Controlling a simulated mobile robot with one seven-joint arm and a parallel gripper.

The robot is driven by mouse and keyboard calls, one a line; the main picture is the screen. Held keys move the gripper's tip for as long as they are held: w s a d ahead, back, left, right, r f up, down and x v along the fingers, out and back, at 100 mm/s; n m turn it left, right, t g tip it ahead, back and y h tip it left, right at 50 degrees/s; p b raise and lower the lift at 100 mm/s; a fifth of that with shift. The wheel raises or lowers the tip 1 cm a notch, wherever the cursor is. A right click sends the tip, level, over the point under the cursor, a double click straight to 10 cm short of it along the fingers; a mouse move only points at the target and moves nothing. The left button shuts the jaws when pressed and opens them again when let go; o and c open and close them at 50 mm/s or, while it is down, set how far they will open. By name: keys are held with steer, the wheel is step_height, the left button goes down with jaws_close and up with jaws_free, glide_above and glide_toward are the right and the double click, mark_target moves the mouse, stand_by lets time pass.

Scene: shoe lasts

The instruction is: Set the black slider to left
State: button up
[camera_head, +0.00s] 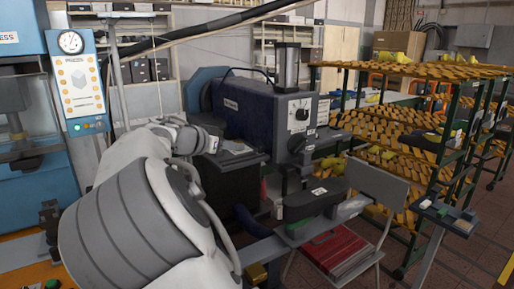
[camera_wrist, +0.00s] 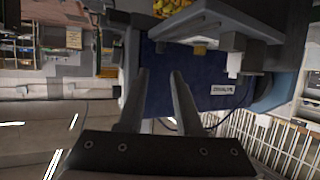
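My gripper (camera_wrist: 160,73) shows in the wrist view with its two fingers apart. Nothing is held between them. The fingers point toward the dark blue body of a machine (camera_wrist: 205,65), which bears a white label and appears upside down in this view. In the head view the same machine (camera_head: 245,112) stands at the centre, with a grey front panel (camera_head: 300,112) carrying a dial. My arm is just left of it and hides part of its near side. The gripper's fingers cannot be made out clearly in the head view. I cannot pick out the black slider with certainty in either view.
A grey plate (camera_wrist: 197,22) juts out above the fingertips in the wrist view. A rack of yellow lasts (camera_head: 405,125) stands at the right in the head view. A blue machine with a gauge panel (camera_head: 80,82) stands at the left. A red case (camera_head: 335,252) lies low in front.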

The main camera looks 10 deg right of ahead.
mark_target(259, 148)
steer(key=p+x, duration=0.2)
steer(key=x, duration=1.1)
steer(key=shift+p, duration=0.3)
jaws_close()
stand_by(0.7)
